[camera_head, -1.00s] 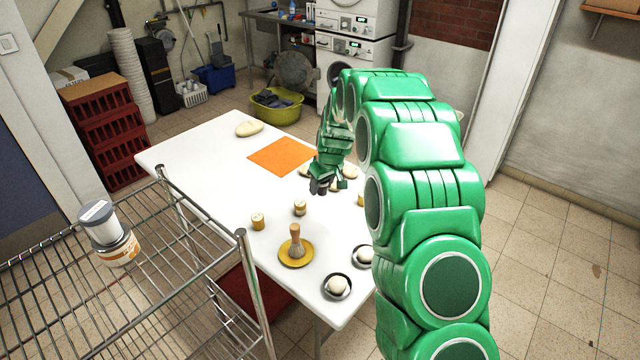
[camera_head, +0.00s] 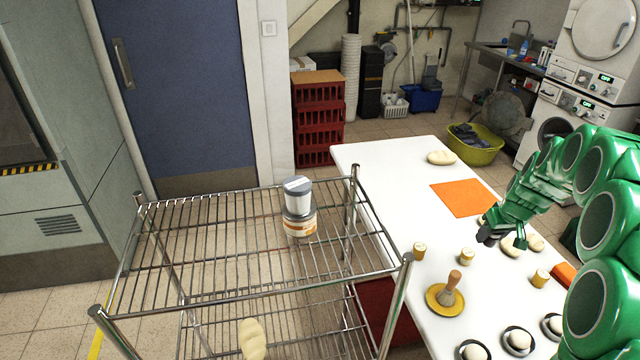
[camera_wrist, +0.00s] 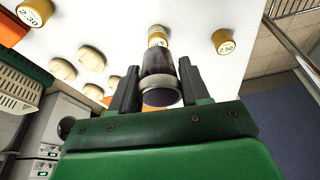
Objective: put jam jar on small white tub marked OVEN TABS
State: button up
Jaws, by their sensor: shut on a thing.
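My gripper (camera_wrist: 158,72) is shut on the jam jar (camera_wrist: 158,60), a dark jar with a silvery end, held between the two fingers in the wrist view. In the head view my gripper (camera_head: 487,235) is above the white table, near the orange mat; the jar is hard to make out there. A small white tub with a grey lid (camera_head: 298,197) stands on the wire rack's top shelf, stacked on a wider container with an orange label (camera_head: 300,226). The lettering is too small to read, so I cannot tell which is marked OVEN TABS.
The wire rack (camera_head: 215,292) stands left of the white table (camera_head: 395,185), its shelf mostly bare around the stack. The table holds an orange mat (camera_head: 463,198), dough pieces (camera_head: 441,158), small yellow-brown cylinders (camera_head: 467,257) and a brush on a yellow dish (camera_head: 440,311).

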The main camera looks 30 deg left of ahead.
jog(key=s+a+r+n+g+y, duration=0.1)
jog(key=s+a+r+n, duration=0.3)
jog(key=s+a+r, duration=0.55)
jog(key=s+a+r+n+g, duration=0.1)
jog(key=s+a+r+n, duration=0.45)
jog(key=a+r, duration=0.7)
jog(key=s+a+r+n+g, duration=0.1)
jog(key=s+a+r+n, duration=0.15)
jog(key=s+r, duration=0.5)
jog(key=s+a+r+n, duration=0.1)
jog(key=s+a+r, duration=0.25)
jog(key=s, duration=0.75)
jog(key=s+a+r+n+g, duration=0.1)
jog(key=s+a+r+n, duration=0.1)
jog(key=s+r, duration=0.55)
send_near(289, 182)
jog(key=shift+s+a+f, duration=0.15)
jog(key=shift+s+f, duration=0.45)
jog(key=shift+s, duration=0.2)
jog(key=shift+w+a+f, duration=0.25)
jog(key=shift+a+f, duration=0.05)
jog(key=shift+f, duration=0.2)
jog(key=shift+w+a+f, duration=0.3)
jog(key=shift+a+f, duration=0.05)
jog(key=shift+f, duration=1.5)
jog(key=shift+f, duration=0.15)
